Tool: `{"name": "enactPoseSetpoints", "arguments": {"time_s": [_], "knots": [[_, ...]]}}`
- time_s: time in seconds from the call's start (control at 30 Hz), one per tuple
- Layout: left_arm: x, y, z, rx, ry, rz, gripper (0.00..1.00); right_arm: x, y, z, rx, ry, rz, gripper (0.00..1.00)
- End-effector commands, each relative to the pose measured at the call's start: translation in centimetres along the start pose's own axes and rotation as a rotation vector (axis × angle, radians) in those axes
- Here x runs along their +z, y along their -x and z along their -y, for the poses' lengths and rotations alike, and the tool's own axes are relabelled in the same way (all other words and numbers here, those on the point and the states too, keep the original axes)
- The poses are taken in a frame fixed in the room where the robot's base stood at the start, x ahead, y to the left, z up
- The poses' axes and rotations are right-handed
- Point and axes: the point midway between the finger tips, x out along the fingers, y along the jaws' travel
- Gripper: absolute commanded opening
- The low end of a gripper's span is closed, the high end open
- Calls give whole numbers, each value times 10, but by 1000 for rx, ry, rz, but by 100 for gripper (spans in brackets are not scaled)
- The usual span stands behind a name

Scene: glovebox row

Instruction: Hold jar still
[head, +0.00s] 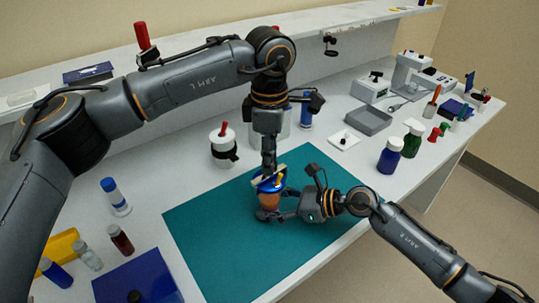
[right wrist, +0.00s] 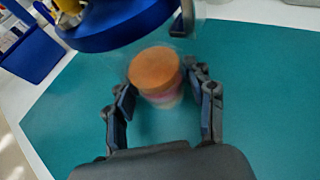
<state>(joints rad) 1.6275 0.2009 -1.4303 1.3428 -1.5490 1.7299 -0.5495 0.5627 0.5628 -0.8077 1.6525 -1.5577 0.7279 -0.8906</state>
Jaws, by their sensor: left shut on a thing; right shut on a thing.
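The jar (head: 269,201) stands on the teal mat (head: 215,225) and looks clear with orange contents. In the right wrist view the jar (right wrist: 156,72) is between the two fingers of my right gripper (right wrist: 160,95), which is shut on it from the side. The right gripper (head: 278,207) also shows low beside the jar in the head view. A blue lid (head: 268,187) is at the jar's top; it also shows in the right wrist view (right wrist: 120,30). My left gripper (head: 268,177) points down from above, shut on the lid. I cannot tell whether the lid touches the jar.
A white jar with a black band (head: 223,150) stands behind the mat. A blue bottle (head: 390,156) and a green bottle (head: 412,139) stand at right. A blue bin (head: 138,277) is front left. The mat around the jar is clear.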

Motion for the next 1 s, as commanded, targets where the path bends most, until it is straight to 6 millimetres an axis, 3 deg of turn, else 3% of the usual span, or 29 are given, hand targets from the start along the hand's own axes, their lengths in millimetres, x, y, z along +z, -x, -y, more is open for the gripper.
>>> {"name": "enactPoseSetpoints", "arguments": {"time_s": [0.33,0.37,0.47,0.8,1.0], "knots": [[-1,0,0,1,-2,-1,0,0,0,0,1,1,-1,7],[-1,0,0,1,-2,-1,34,0,0,0,1,1,-1,7],[-1,0,0,1,-2,-1,54,0,0,0,1,1,-1,7],[0,3,0,1,-1,-1,54,0,0,0,1,1,-1,7],[0,30,-1,4,-1,0,54,0,0,0,1,0,-1,7]]}}
